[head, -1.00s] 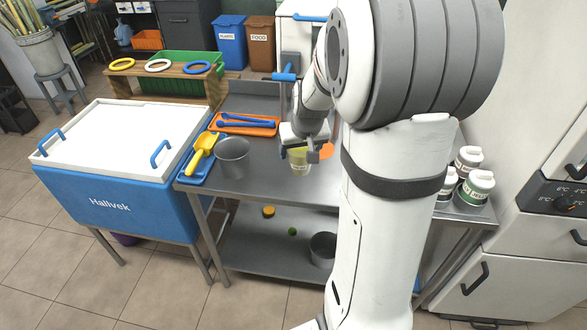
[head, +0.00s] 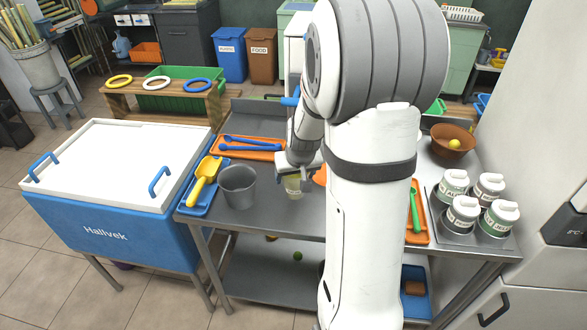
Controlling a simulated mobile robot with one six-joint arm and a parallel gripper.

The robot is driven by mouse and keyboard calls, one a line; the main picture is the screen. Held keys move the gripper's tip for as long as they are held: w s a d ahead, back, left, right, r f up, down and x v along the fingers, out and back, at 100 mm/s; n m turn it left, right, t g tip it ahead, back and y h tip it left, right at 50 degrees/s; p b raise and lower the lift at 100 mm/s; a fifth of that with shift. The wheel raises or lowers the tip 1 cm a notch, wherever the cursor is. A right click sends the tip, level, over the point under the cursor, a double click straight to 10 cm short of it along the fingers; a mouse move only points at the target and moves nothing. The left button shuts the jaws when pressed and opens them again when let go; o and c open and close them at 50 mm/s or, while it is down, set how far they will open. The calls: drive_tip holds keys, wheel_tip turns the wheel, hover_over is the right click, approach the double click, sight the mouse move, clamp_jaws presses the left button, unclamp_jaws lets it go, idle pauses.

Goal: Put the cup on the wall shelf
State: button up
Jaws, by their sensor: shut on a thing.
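A small pale yellow-green cup (head: 293,187) is upright at the middle of the steel table, right of a grey metal bucket. My gripper (head: 296,172) is shut on the cup, holding it from above and behind. My arm hides part of the gripper, and I cannot tell whether the cup's base touches the table. I cannot make out a wall shelf in this view.
The grey bucket (head: 238,187), a yellow scoop (head: 204,179) and an orange tray (head: 236,147) stand left of the cup. An orange object (head: 320,175) is close on its right. Several lidded jars (head: 463,214) and a brown bowl (head: 452,141) stand at right.

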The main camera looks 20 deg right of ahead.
sight(296, 186)
drive_tip(key=shift+d+f, duration=0.1)
drive_tip(key=shift+f, duration=1.9)
drive_tip(key=o, duration=0.7)
drive_tip(key=shift+f+b, duration=0.15)
drive_tip(key=shift+b, duration=0.15)
drive_tip(key=o, duration=0.5)
drive_tip(key=shift+s, duration=0.1)
drive_tip(key=shift+c, duration=0.2)
